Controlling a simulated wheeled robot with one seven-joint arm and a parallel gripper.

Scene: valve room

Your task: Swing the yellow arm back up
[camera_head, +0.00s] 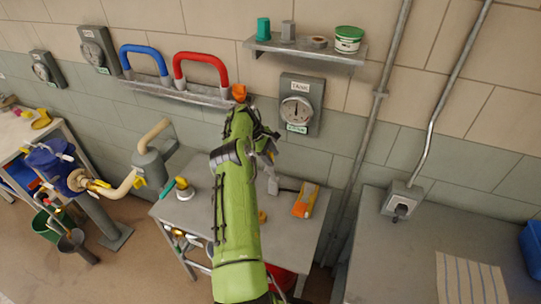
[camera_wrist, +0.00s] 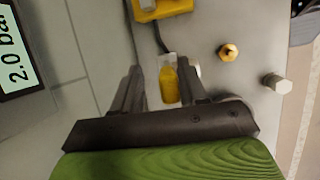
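My gripper (camera_head: 270,150) points down over the bench, below the wall gauge. In the wrist view its two dark fingers (camera_wrist: 160,78) stand apart. A small yellow piece with a pale grey end (camera_wrist: 169,82) shows between them, nearer the right finger; I cannot tell whether it touches. No piece is clearly the yellow arm. A small yellow lever (camera_head: 138,182) sits on the cream pipe at left, and another yellow part (camera_head: 100,183) is on the blue valve. An orange piece (camera_head: 239,92) shows at the wall rail's right end, partly behind my green arm.
Blue (camera_head: 143,58) and red (camera_head: 200,68) handles stand up from the wall rail. A gauge (camera_head: 297,107) and a loaded shelf (camera_head: 310,52) are on the wall. A grey counter (camera_head: 405,255) lies right.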

